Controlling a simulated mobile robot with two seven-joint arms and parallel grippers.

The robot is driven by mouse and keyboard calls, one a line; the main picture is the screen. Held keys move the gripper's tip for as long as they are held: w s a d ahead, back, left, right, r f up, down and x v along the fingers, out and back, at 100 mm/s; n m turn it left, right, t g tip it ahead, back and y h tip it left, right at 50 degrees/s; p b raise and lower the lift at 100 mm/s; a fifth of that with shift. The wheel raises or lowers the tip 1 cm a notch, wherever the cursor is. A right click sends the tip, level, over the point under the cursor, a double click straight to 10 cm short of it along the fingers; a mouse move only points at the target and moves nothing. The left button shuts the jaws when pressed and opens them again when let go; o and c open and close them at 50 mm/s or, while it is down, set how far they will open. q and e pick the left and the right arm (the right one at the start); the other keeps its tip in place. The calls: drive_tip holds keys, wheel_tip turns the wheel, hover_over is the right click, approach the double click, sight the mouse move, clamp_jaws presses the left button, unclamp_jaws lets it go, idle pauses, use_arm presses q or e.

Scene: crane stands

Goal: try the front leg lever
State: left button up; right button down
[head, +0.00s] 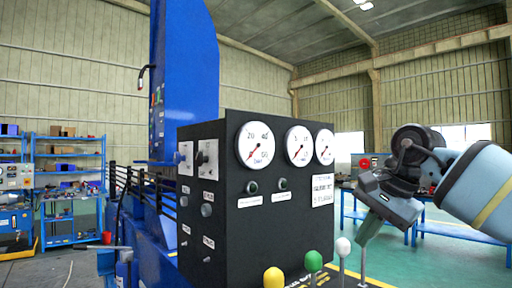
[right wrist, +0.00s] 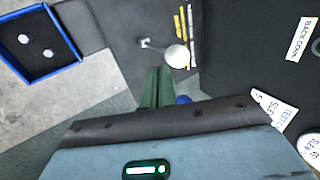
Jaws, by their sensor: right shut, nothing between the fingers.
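Several ball-topped levers stand at the foot of the black control box (head: 230,225): a yellow knob (head: 274,278), a green knob (head: 313,261) and a white knob (head: 342,246). Their labels are too small to read, so I cannot tell which is the front leg lever. My right gripper (head: 364,240) is shut and empty, pointing down just right of the white knob. In the right wrist view, the green fingers (right wrist: 157,78) are beside the white knob (right wrist: 176,57), apparently apart from it. A blue spot (right wrist: 184,99) shows partly behind the fingers. My left gripper is out of view.
The box carries round gauges (head: 257,144) and switches on its face, close to my right arm. A blue column (head: 185,70) rises behind it. Blue shelves (head: 68,185) stand far left, and a blue workbench (head: 445,232) stands behind at right.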

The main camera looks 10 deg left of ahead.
drive_tip(key=shift+r+b, duration=0.35)
drive_tip(key=shift+r, duration=2.5)
